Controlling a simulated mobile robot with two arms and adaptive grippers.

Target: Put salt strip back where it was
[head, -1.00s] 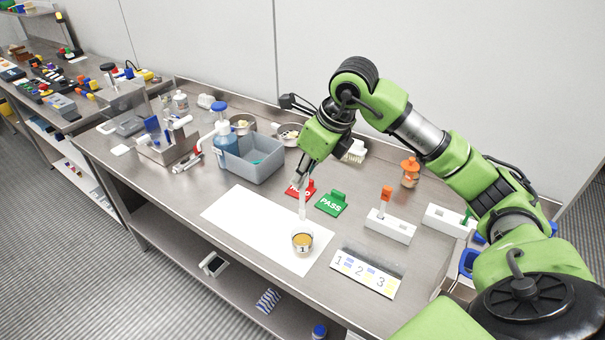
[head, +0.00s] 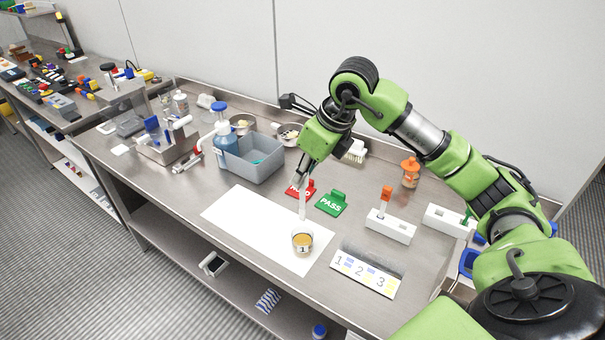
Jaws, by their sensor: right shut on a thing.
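My right gripper (head: 302,182) is shut on a thin white strip, the salt strip (head: 302,205), which hangs upright below the fingers. The strip's lower end is at or just above a small clear cup (head: 302,243) with amber contents and a label "1". I cannot tell whether the strip's tip is inside the cup. The cup stands on a white mat (head: 245,215). A tray marked 1, 2, 3 (head: 365,273) lies to the right of the cup. My left gripper is not in view.
A red sign (head: 308,192) is partly hidden behind the gripper, with a green PASS sign (head: 331,203) beside it. White holders (head: 391,227) with orange and green handled tools stand at right. The mat's left part is clear.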

